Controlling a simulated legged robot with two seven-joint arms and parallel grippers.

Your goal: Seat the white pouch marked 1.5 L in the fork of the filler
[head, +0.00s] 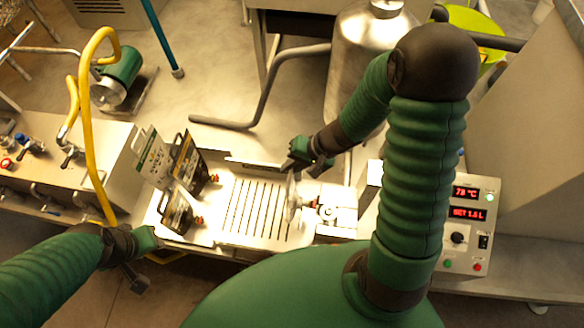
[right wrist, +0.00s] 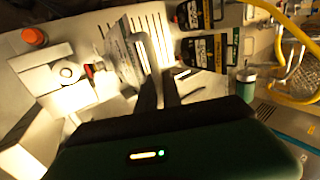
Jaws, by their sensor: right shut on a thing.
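My right gripper (head: 306,166) is shut on a pale pouch, which shows nearly edge-on in the head view (head: 292,196). In the right wrist view the pouch (right wrist: 127,55) stands tilted beside the fingers (right wrist: 160,92), with printing too small to read. A red spout piece (right wrist: 88,70) points from it toward the filler (right wrist: 65,76). The filler (head: 328,212) sits at the right end of the slatted tray. The fork is hard to make out, and I cannot tell whether the spout is in it. My left gripper (head: 148,242) is low at the left, its fingers unclear.
A white-and-green pouch (head: 153,158) and two black pouches (head: 188,160) (head: 177,213) stand at the tray's left. The slatted tray (head: 232,236) is clear in its middle. A control box (head: 470,255) with red displays stands right. A yellow hose (head: 86,130) hangs at the left.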

